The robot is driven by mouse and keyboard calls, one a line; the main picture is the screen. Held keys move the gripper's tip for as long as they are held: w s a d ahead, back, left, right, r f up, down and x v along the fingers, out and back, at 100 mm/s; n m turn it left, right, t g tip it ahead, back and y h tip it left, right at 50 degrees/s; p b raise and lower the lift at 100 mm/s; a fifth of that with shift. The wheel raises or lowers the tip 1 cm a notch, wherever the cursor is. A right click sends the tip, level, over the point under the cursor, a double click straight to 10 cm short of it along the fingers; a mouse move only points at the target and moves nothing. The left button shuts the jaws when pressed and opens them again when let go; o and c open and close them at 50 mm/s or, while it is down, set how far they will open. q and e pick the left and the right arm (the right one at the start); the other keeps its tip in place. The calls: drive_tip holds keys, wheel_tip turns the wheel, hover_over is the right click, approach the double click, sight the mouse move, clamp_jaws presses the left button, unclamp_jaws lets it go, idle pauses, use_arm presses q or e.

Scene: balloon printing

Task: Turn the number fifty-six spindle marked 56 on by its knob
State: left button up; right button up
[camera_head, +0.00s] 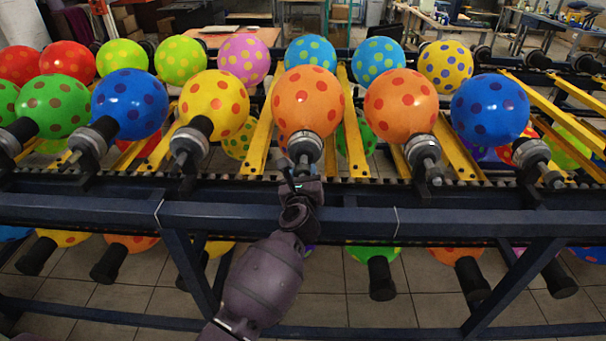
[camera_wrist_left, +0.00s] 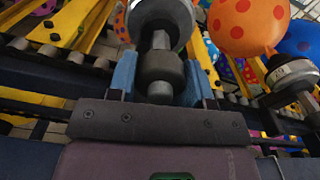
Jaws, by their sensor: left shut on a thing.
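The spindle (camera_head: 305,147) at the middle of the near row carries an orange balloon with darker orange dots (camera_head: 305,100). No number 56 can be read on it. Its knob (camera_wrist_left: 160,75) points towards me and shows large in the left wrist view. My left gripper (camera_head: 302,181) is at the end of this spindle. In the wrist view my left gripper (camera_wrist_left: 161,82) has its blue fingers on either side of the knob, shut on it. The gripper partly hides the knob in the head view. My right gripper is not in view.
Similar spindles with dotted balloons stand on both sides, such as an orange one (camera_head: 401,105) to the right and a yellow one (camera_head: 214,104) to the left. A dark blue rail (camera_head: 450,222) runs across in front. More balloons hang below it.

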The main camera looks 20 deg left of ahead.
use_arm(q)
drive_tip(key=shift+r+m+p, duration=0.15)
drive_tip(key=shift+m+p, duration=0.35)
drive_tip(key=shift+r+m+p, duration=0.1)
drive_tip(key=shift+m+p, duration=0.45)
drive_tip(key=shift+m, duration=0.15)
drive_tip(key=m+p, duration=0.1)
drive_tip(key=m, duration=0.1)
drive_tip(key=shift+m+p, duration=0.3)
drive_tip(key=shift+p, duration=0.1)
drive_tip(key=shift+m+p, duration=0.5)
drive_tip(key=shift+m, duration=0.4)
drive_tip(key=m+p, duration=0.2)
drive_tip(key=m, duration=0.2)
drive_tip(key=shift+m, duration=0.3)
drive_tip(key=m+p, duration=0.1)
drive_tip(key=m, duration=0.1)
drive_tip(key=shift+f+m+p, duration=0.2)
drive_tip(key=shift+m+p, duration=0.1)
drive_tip(key=shift+p, duration=0.1)
drive_tip(key=shift+m+p, duration=0.5)
drive_tip(key=shift+m, duration=0.6)
drive_tip(key=shift+f+m+p, duration=0.1)
drive_tip(key=shift+m+p, duration=0.2)
drive_tip(key=shift+m, duration=0.5)
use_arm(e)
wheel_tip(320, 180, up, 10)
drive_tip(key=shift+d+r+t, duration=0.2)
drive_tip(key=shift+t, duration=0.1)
